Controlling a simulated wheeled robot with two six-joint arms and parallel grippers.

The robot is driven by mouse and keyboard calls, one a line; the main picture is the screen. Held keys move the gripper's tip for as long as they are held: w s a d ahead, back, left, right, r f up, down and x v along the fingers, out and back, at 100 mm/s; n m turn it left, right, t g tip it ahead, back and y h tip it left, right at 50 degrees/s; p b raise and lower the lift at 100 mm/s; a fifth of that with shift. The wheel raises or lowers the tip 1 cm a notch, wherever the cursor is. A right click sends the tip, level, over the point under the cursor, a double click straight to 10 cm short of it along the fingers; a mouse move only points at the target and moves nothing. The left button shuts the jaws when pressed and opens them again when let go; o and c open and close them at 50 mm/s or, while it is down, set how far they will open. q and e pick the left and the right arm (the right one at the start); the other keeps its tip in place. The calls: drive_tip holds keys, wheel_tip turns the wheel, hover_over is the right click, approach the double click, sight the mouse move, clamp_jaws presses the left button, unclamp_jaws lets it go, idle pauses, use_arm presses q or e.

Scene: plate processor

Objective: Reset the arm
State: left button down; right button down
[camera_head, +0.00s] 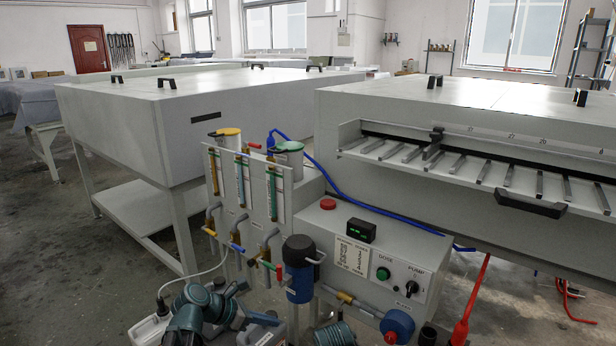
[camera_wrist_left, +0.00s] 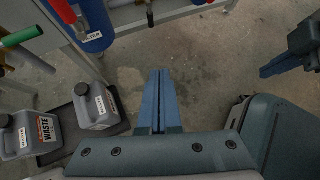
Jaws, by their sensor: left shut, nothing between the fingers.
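My left gripper (camera_wrist_left: 156,78) shows in the left wrist view as two blue fingers pressed together. It is shut with nothing between the fingers, pointing over bare concrete floor. In the head view my left arm (camera_head: 190,312) is folded low at the bottom left, in front of the plate processor's dosing unit. Its fingertips are hard to make out there.
The dosing unit carries a blue filter housing (camera_head: 299,284) and a control box (camera_head: 345,245) with a green button. The plate processor (camera_head: 470,110) stands behind on the right. Grey waste jugs (camera_wrist_left: 38,133) stand left of my gripper in the wrist view.

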use_arm(q)
drive_tip(key=s+d+f+m+g+y, duration=0.25)
drive_tip(key=s+m, duration=0.35)
drive_tip(key=m, duration=0.4)
drive_tip(key=s+d+f+m+g+y, duration=0.15)
drive_tip(key=s+m+y, duration=0.3)
drive_tip(key=m, duration=0.45)
drive_tip(key=s+d+f+m+g+y, duration=0.1)
drive_tip(key=s+d+f+m+y, duration=0.15)
drive_tip(key=s+m, duration=0.6)
wheel_tip(320, 180, up, 38)
drive_tip(key=w+m+p, duration=0.1)
drive_tip(key=p, duration=3.8)
drive_tip(key=shift+w+a+f+y, duration=0.25)
drive_tip(key=shift+w+a+y, duration=0.1)
drive_tip(key=shift+w+a, duration=0.1)
drive_tip(key=shift+m, duration=0.25)
